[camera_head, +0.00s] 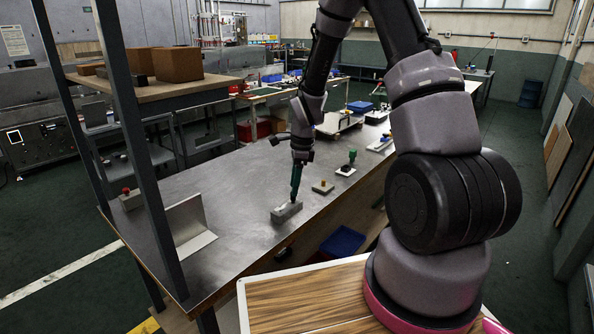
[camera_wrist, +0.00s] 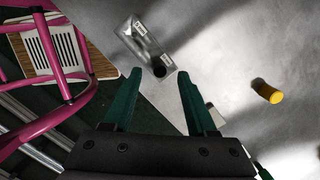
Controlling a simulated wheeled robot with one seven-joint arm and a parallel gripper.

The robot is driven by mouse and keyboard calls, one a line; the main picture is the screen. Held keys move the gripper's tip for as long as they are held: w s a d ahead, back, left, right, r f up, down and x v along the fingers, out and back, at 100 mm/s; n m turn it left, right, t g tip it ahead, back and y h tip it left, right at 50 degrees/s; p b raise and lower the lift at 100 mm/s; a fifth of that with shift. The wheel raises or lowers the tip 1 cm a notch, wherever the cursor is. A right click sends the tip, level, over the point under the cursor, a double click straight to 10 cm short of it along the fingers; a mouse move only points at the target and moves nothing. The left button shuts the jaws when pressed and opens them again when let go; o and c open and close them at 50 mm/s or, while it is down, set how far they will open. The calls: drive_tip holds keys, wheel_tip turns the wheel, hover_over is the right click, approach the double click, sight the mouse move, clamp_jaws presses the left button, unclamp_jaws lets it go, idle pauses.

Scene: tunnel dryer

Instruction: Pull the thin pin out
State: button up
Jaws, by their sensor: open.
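A grey metal block (camera_head: 286,211) lies on the steel bench near its front edge. It also shows in the wrist view (camera_wrist: 140,36), with small white labels on it. At its near end is a dark round spot (camera_wrist: 159,68); I cannot tell whether this is the pin's head or a hole. No thin pin can be made out clearly in either view. My gripper (camera_wrist: 158,76) has green fingers, open, one on each side of the dark spot in the wrist view. In the head view, my gripper (camera_head: 294,196) points down just above the block, and its fingers hide part of it.
A green-knobbed piece (camera_head: 351,157) stands farther back. An angled metal plate (camera_head: 188,226) stands to the left. The bench (camera_head: 235,190) between is clear.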

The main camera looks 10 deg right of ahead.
sight(293, 200)
drive_tip(key=shift+a+f, duration=0.15)
drive_tip(key=shift+f, duration=0.75)
drive_tip(key=shift+a+f, duration=0.1)
drive_tip(key=shift+f, duration=0.8)
clamp_jaws()
